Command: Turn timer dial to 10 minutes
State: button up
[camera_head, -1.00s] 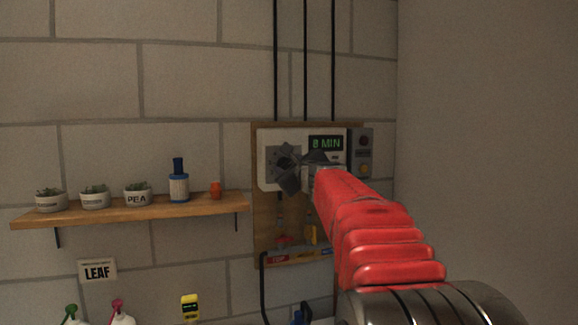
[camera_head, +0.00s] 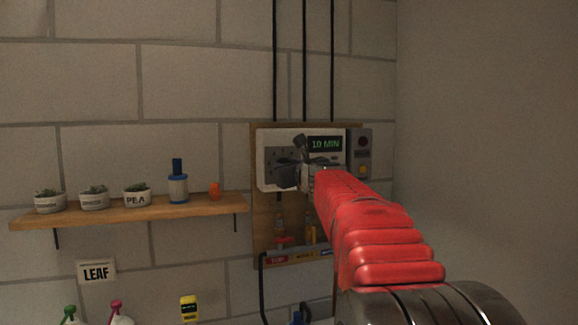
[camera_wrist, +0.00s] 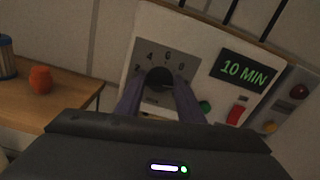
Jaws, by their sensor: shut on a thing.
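The white timer box (camera_head: 264,165) is mounted on a wooden board on the wall. Its green display (camera_head: 325,144) reads 10 MIN, and the same display reads 10 MIN in the wrist view (camera_wrist: 244,72). The dark dial (camera_wrist: 160,76) sits on a grey plate with numbers around it. My gripper (camera_head: 290,172) is at the dial, and in the wrist view its two fingers (camera_wrist: 160,92) are on either side of the dial, shut on it. The fingers and gripper body hide the dial's lower part.
A wooden shelf (camera_head: 150,208) to the left holds several small pots, a blue-topped bottle (camera_head: 178,185) and an orange item (camera_head: 214,190). A grey box with red and yellow buttons (camera_head: 362,153) adjoins the timer. Tools hang below it on the board.

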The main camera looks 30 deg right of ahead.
jog(key=shift+f, duration=0.25)
jog(key=o, duration=0.8)
jog(key=shift+o, duration=1.3)
jog(key=shift+r, duration=0.15)
jog(key=shift+s, duration=0.15)
jog(key=v, duration=1.3)
jog(key=shift+s, duration=0.35)
jog(key=shift+s+a, duration=0.1)
